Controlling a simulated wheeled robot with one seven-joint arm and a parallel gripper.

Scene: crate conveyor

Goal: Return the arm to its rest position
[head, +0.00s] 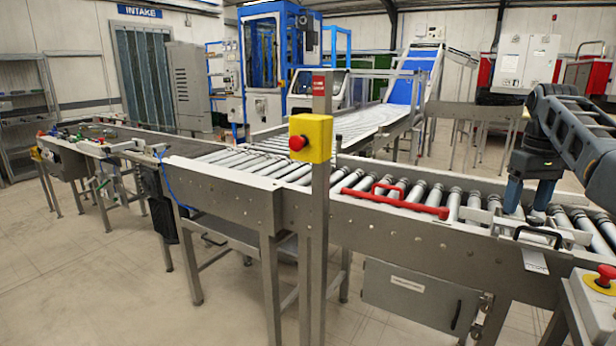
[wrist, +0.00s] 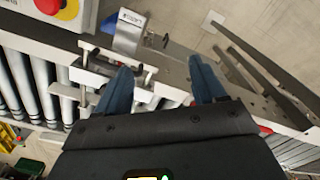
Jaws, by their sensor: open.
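My arm reaches in from the right edge of the head view, over the roller conveyor (head: 345,190). My gripper (head: 527,208) points down at the conveyor's near right side, close above a metal latch-like fitting with a black handle (head: 538,233). In the wrist view my gripper's (wrist: 160,70) two blue fingers are spread apart with nothing between them. The fitting (wrist: 110,75) shows beside the left finger there. Whether a finger touches it I cannot tell.
A red button on a box (head: 605,276) stands at the lower right. A post carries a yellow stop box (head: 311,138). Open floor (head: 110,275) lies at the left front.

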